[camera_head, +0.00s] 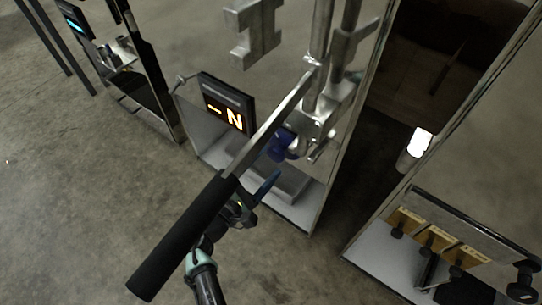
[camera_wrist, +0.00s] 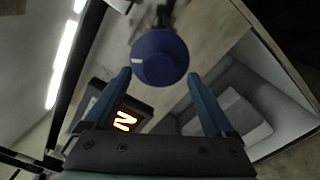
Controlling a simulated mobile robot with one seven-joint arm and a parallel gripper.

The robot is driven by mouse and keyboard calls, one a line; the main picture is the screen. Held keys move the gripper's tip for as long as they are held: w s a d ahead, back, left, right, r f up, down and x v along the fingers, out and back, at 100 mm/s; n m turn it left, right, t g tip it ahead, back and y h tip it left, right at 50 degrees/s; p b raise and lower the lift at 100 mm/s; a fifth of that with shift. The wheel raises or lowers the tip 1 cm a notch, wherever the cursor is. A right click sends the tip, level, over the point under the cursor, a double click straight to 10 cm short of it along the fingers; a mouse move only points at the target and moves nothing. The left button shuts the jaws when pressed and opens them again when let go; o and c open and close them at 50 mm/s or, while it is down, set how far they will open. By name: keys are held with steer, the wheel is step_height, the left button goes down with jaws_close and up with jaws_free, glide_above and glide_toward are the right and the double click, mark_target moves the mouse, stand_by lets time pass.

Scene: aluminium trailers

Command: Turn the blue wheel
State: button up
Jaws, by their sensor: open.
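The blue wheel (camera_head: 282,146) is mounted on metal fittings on the trailer's upright panel and is partly covered by a long lever in the head view. In the wrist view the blue wheel (camera_wrist: 160,57) is a round, dark blue knob with a small pale mark at its left. My gripper (camera_wrist: 158,76) is open, with a blue finger on each side of the wheel's outline and no visible contact. In the head view my gripper (camera_head: 262,188) is just below the wheel, partly hidden behind the lever's handle.
A long metal lever with a black handle (camera_head: 185,238) crosses in front of my arm. A display reading "-N" (camera_head: 228,104) is left of the wheel. A grey block (camera_head: 285,184) lies below it on the trailer floor. Another trailer with black knobs (camera_head: 432,240) stands right.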

steer(key=p+v, duration=0.2)
steer(key=v, duration=0.8)
steer(key=shift+s+a, duration=0.2)
steer(key=shift+s, duration=0.1)
